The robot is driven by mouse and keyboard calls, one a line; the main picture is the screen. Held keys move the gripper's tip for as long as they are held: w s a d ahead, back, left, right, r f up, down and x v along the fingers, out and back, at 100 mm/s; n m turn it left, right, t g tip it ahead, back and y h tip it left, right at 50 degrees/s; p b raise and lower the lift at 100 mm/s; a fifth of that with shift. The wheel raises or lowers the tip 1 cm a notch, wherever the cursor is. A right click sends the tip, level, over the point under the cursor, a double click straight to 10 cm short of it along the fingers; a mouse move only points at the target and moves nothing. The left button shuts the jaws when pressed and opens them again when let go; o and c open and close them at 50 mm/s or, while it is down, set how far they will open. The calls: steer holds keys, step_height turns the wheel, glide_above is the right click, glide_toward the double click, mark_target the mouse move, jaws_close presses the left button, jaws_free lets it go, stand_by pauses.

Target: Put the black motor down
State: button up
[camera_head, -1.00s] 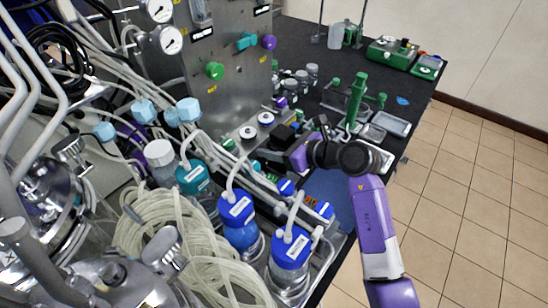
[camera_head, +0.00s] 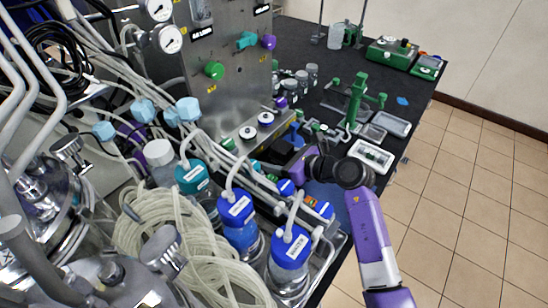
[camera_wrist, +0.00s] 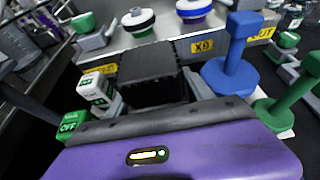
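The black motor shows as a dark box (camera_wrist: 148,75) just beyond the purple body of my gripper in the wrist view. In the head view it is a small dark block (camera_head: 274,151) at the tip of my gripper (camera_head: 287,158), beside the steel panel's foot. My gripper appears shut on the motor; its fingertips are mostly hidden. The motor is close to the front of a steel ledge (camera_wrist: 118,42) with yellow labels. I cannot tell whether its underside touches anything.
A blue peg on a round base (camera_wrist: 232,70) stands just right of the motor, with a green one (camera_wrist: 290,95) beyond it. A green-and-white switch block (camera_wrist: 97,90) is close on the left. Blue-capped bottles (camera_head: 238,215) stand nearer in the head view.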

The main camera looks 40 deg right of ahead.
steer(key=shift+r, duration=0.15)
steer(key=v, duration=1.2)
steer(key=shift+b, duration=0.4)
steer(key=shift+r, duration=0.1)
